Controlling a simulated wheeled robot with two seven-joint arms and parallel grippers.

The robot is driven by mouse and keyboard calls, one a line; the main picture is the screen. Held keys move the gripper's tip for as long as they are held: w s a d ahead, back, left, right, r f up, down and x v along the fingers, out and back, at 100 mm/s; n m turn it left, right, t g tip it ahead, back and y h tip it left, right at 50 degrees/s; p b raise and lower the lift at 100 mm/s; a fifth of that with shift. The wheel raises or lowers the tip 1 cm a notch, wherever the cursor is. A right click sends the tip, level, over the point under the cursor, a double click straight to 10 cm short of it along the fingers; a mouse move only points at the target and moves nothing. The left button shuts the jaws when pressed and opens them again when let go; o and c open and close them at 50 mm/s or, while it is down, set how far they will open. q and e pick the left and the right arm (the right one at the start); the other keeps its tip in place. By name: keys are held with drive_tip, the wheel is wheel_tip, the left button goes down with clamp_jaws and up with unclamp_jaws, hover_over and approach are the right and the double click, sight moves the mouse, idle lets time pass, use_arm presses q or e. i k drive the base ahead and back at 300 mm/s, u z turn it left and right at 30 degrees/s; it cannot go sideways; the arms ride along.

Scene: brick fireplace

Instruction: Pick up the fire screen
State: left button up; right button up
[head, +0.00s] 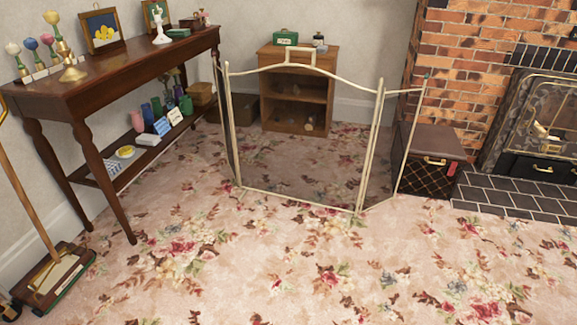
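The fire screen (296,201) stands upright on the floral carpet in the middle of the head view. It has a thin cream frame, see-through dark mesh and a small handle (300,57) at the top centre. Its wide middle panel faces me, and a narrow side panel folds back at each end. Nothing is touching it that I can see. Neither of my grippers shows in the head view.
A dark wooden console table (122,70) with ornaments stands left, a carpet sweeper (52,280) in front of it. A small wooden cabinet (300,90) is behind the screen. A dark box (432,160) and the brick fireplace (465,50) are right. The carpet in front is clear.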

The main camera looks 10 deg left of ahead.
sight(303, 132)
drive_tip(key=u, duration=1.15)
drive_tip(key=i, duration=1.5)
drive_tip(key=z, duration=0.85)
drive_tip(key=i, duration=0.85)
drive_tip(key=z, duration=0.8)
